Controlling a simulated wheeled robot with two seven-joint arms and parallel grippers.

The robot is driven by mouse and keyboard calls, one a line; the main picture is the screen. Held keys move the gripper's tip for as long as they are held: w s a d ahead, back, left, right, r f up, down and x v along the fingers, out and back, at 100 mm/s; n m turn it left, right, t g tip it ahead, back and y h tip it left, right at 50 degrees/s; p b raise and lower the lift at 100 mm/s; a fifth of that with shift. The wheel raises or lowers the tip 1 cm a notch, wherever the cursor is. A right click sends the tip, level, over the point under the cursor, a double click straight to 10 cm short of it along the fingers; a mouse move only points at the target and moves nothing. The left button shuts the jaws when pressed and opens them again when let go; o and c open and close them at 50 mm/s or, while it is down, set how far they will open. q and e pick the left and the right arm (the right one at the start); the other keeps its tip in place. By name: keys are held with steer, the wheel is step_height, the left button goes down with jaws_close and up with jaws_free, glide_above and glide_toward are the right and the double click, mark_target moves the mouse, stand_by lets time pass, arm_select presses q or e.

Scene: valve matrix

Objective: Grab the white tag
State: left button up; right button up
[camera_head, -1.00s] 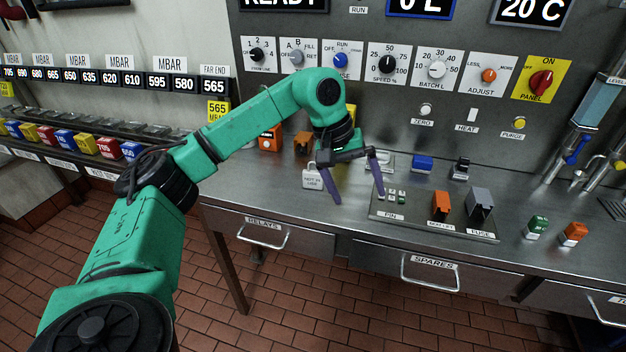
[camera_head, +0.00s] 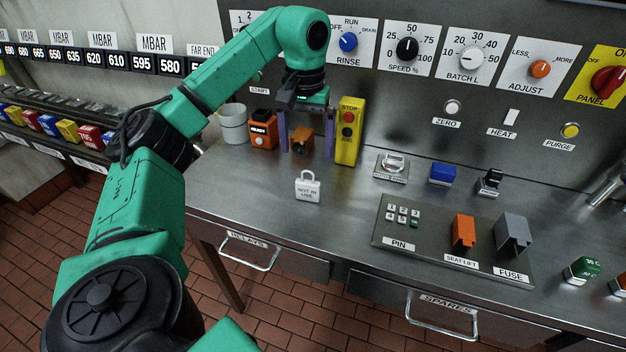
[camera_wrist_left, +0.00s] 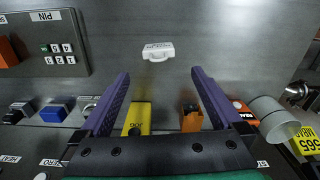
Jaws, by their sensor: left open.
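The white tag (camera_head: 307,187) is a small padlock-shaped piece lettered "NOT IN USE", with a loop at its top. It stands on the steel counter (camera_head: 250,184) left of the PIN plate. In the left wrist view the tag (camera_wrist_left: 158,51) shows beyond the fingertips, roughly midway between them, untouched. My left gripper (camera_head: 305,150) is open and empty, its two purple fingers pointing down, behind and above the tag near an orange block. In the left wrist view the open fingers (camera_wrist_left: 160,78) frame the counter. My right gripper is not in view.
Behind the tag stand a yellow STOP box (camera_head: 348,132), an orange block (camera_head: 300,142), an orange box (camera_head: 262,130) and a white cup (camera_head: 233,124). The PIN plate (camera_head: 430,262) with covered switches lies right. The counter around the tag is clear.

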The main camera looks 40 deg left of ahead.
arm_select(q)
steer(key=b, duration=0.2)
glide_above(308, 182)
steer(key=s, duration=0.1)
step_height(308, 182, down, 5)
steer(key=f, duration=0.2)
steer(key=f+p, duration=0.1)
steer(key=f, duration=0.1)
steer(key=w+f+p, duration=0.1)
steer(key=f, duration=0.1)
steer(key=shift+f, duration=0.5)
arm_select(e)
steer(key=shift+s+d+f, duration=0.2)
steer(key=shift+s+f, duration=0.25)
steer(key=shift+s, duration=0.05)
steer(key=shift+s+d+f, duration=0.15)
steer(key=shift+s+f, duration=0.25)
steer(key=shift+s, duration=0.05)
arm_select(q)
steer(key=c, duration=1.3)
steer(key=shift+o, duration=0.2)
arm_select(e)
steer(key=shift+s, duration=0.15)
arm_select(q)
steer(key=shift+r, duration=0.1)
